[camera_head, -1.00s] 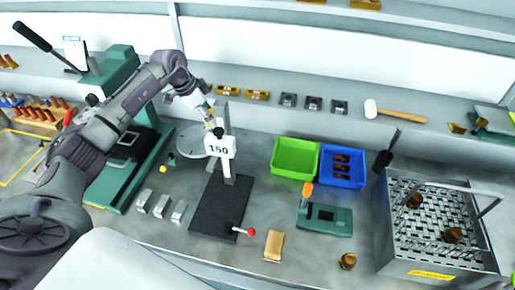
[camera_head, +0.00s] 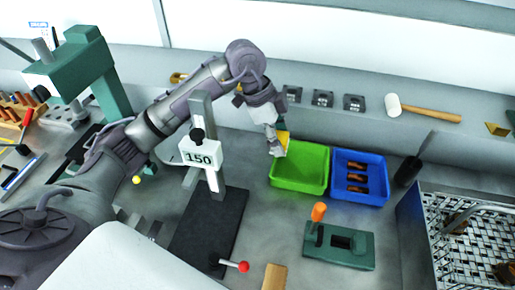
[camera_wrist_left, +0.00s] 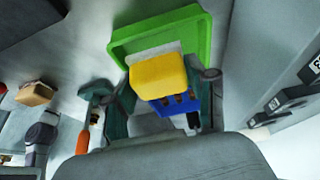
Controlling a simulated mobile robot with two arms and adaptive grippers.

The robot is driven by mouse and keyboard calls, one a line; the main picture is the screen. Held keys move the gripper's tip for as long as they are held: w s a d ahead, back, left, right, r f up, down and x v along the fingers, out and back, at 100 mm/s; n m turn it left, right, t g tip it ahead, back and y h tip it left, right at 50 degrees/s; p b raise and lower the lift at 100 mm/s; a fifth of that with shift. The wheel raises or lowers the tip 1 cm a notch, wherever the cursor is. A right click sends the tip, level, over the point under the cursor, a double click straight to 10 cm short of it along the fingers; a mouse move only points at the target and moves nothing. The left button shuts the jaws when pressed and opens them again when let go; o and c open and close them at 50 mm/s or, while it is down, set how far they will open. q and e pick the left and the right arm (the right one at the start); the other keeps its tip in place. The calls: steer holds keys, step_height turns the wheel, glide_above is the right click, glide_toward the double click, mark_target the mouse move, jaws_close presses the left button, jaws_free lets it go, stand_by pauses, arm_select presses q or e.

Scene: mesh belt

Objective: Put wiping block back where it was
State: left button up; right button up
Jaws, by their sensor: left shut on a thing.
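The wiping block (camera_wrist_left: 158,76) is yellow with a pale grey layer along one side. It is held between the fingers of my left gripper (camera_wrist_left: 162,85) in the left wrist view. In the head view the left gripper (camera_head: 279,146) is at the left edge of the green bin, and the yellow block (camera_head: 285,139) shows partly at its fingers, above the table. The gripper covers part of the block there. My right gripper is in neither current view.
The green bin (camera_head: 299,184) stands beside a blue bin (camera_head: 376,195) with brown parts. The stand marked 150 (camera_head: 200,158) rises left of the gripper. A green fixture (camera_head: 340,259) with an orange handle, a tan block (camera_head: 275,278) and a wire basket (camera_head: 420,232) stand nearer and right.

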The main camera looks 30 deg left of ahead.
arm_select(q)
glide_above(261, 158)
steer(key=f, duration=0.2)
steer(key=a+f, duration=0.1)
steer(key=shift+s+f+p, duration=0.15)
steer(key=shift+f+p, duration=0.25)
steer(key=shift+a+f, duration=0.1)
step_height(261, 158, down, 4)
steer(key=shift+r+p, duration=0.1)
steer(key=shift+p, duration=0.4)
steer(key=shift+f, duration=0.25)
steer(key=o, duration=1.1)
